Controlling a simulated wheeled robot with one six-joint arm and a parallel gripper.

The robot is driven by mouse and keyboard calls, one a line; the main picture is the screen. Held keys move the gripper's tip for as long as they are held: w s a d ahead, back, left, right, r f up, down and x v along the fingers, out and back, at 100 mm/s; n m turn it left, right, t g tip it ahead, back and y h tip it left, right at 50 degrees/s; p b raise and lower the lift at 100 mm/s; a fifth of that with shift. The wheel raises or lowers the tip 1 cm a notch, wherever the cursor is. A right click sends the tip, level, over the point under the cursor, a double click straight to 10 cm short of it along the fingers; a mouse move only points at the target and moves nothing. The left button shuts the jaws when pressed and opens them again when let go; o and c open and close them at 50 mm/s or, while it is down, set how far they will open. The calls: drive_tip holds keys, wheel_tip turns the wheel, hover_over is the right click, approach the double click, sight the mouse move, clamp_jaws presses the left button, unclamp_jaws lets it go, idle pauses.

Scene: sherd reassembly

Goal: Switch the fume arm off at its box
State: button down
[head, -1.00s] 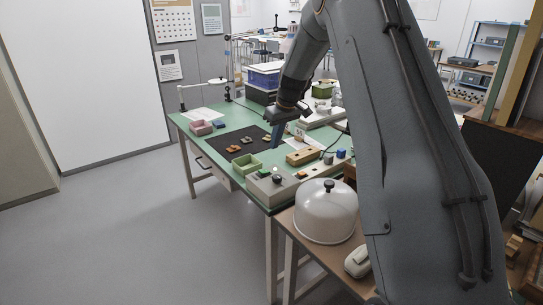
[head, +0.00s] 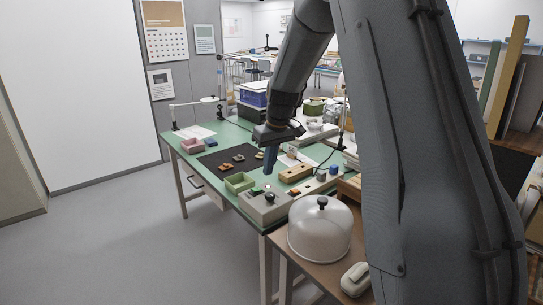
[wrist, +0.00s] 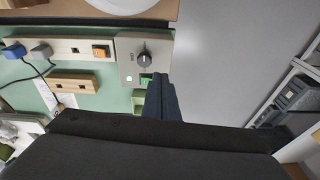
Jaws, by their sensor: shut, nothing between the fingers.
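The grey control box (head: 258,208) stands at the near corner of the green table. A black knob (head: 270,197) is on its top. In the wrist view the box (wrist: 124,50) shows the knob (wrist: 144,59), a small pale green light (wrist: 129,78) and a green switch (wrist: 146,79). My gripper (head: 271,172) is shut and empty, pointing down just above the box's far side. In the wrist view its fingertips (wrist: 160,78) are beside the green switch and overlap its edge; contact cannot be told. I cannot make out which thing is the fume arm.
A power strip (wrist: 70,47) with an orange switch (wrist: 99,51) and plugs lies beside the box. A wooden block (head: 296,173), a green tray (head: 238,183) and a dark mat (head: 215,160) with sherds are near.

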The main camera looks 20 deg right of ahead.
drive_tip(key=s+a+f+m, duration=0.1)
drive_tip(key=s+a+f, duration=0.1)
drive_tip(key=s, duration=1.3)
drive_tip(key=s+a+f+m+g+h, duration=0.1)
drive_tip(key=s+a, duration=0.3)
drive_tip(key=s, duration=1.2)
drive_tip(key=shift+f+m+g, duration=0.3)
drive_tip(key=shift+f+m, duration=0.2)
drive_tip(key=shift+f, duration=0.4)
drive_tip(key=shift+s, duration=0.1)
